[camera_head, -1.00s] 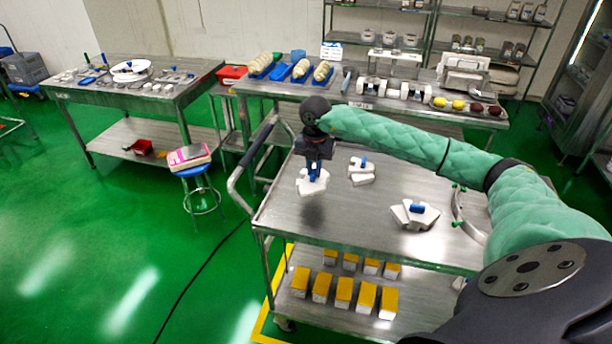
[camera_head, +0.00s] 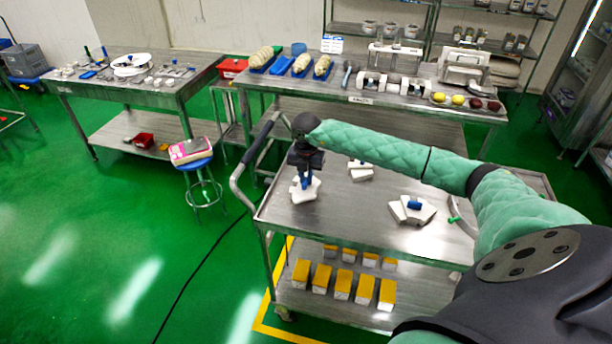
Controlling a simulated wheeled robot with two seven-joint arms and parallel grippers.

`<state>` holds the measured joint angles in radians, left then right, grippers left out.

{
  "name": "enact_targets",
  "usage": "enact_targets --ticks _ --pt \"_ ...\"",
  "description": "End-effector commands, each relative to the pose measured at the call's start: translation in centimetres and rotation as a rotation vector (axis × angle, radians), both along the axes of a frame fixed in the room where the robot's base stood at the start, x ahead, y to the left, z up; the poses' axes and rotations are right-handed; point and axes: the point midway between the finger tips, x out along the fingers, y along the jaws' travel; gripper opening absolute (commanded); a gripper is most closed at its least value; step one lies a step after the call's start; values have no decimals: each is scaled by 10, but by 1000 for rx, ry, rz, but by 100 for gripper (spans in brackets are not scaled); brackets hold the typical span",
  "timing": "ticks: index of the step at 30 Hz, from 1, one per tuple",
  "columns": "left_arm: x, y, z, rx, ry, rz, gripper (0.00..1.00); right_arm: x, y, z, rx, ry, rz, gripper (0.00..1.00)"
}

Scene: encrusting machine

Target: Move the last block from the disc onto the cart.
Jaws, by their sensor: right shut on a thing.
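My right gripper (camera_head: 303,178) is shut on a white block with a blue handle (camera_head: 306,193) at the left end of the metal cart (camera_head: 330,226). The gripper points down and hides part of the block. I cannot tell whether the block touches the cart top. Another white block (camera_head: 361,174) stands farther back on the cart, partly behind my arm. A white piece with a blue handle (camera_head: 412,211) lies on the right half. My left gripper is not in view.
Several yellow-topped boxes (camera_head: 342,284) stand on the cart's lower shelf. The cart's push handle (camera_head: 240,182) rises at its left. A long work table (camera_head: 390,100) with tools stands behind, and a blue stool (camera_head: 192,163) with a pink-and-white device stands left. The cart's front middle is clear.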

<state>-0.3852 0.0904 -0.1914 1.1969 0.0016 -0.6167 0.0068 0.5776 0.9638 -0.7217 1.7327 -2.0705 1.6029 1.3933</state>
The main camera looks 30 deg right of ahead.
Motion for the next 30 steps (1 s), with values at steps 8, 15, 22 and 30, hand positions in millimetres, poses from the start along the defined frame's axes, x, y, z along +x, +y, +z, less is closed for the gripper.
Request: enact_targets --ticks 8,15,22,30 --pt "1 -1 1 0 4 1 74 0 0 -2 0 0 0 0" --pt "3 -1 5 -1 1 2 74 0 0 -2 0 0 0 36" --pt "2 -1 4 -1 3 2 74 0 0 -1 0 0 0 36" --pt "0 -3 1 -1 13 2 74 0 0 8 1 -1 1 36"
